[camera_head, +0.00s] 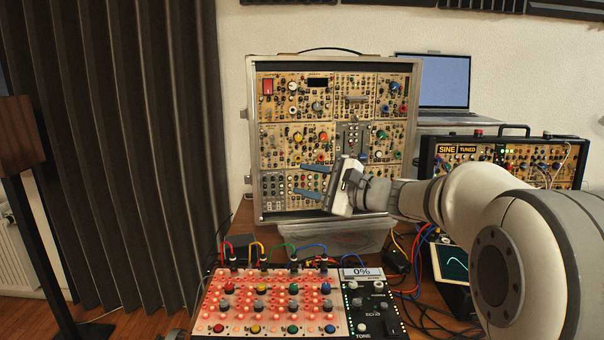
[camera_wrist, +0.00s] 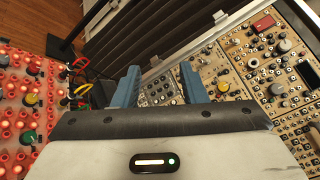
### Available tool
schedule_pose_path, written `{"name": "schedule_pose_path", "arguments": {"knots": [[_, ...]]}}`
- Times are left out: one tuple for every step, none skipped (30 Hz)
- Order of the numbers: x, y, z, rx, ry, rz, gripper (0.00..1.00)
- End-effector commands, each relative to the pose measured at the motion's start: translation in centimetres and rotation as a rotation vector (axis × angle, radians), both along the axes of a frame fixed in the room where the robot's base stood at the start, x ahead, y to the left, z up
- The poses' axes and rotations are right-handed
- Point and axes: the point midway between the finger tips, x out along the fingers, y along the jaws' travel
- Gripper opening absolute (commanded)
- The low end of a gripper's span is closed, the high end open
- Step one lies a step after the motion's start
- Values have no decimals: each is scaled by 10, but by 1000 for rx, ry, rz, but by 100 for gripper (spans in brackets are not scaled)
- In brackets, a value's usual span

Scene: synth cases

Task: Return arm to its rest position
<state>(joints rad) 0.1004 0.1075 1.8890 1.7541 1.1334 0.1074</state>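My gripper (camera_head: 298,179) is in front of the lower part of the upright synth case (camera_head: 290,142), reaching in from the right. Its two blue fingers point left and stand apart with nothing between them. In the wrist view my gripper (camera_wrist: 160,68) also shows open and empty, with panels of the synth case (camera_wrist: 235,75) ahead and to the right. I cannot tell whether the fingertips touch the case. My white arm comes from the lower right of the head view and hides part of the table and the case's lower right corner.
A red-lit panel with knobs and patch cables (camera_head: 270,304) and an echo unit (camera_head: 372,303) lie in front. A second synth case (camera_head: 431,160), a laptop (camera_head: 445,82) and a small screen (camera_head: 453,263) are at right. Loose cables lie near my arm. A dark curtain (camera_head: 130,150) hangs left.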

Motion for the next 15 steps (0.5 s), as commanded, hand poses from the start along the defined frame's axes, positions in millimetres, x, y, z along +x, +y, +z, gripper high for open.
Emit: {"name": "schedule_pose_path", "arguments": {"knots": [[-24, 7, 5, -106, 5, 37, 39], [-37, 10, -1, -171, 10, 62, 39], [-54, 13, -8, -260, 13, 95, 39], [-68, 13, -13, -325, 13, 118, 39], [-81, 13, -18, -392, 14, 143, 39], [-98, 11, -26, -479, 14, 176, 39], [-111, 9, -31, -544, 13, 201, 39], [-125, 6, -36, -610, 11, 225, 39], [-142, 1, -42, -697, 7, 260, 39], [-154, -4, -47, -762, 1, 286, 39], [-166, -9, -51, -828, -3, 312, 39], [-183, -17, -56, -914, -11, 349, 39], [-194, -24, -59, -980, -18, 375, 39], [-206, -32, -62, -1044, -25, 402, 39], [-220, -42, -66, -1130, -36, 439, 39]]}}
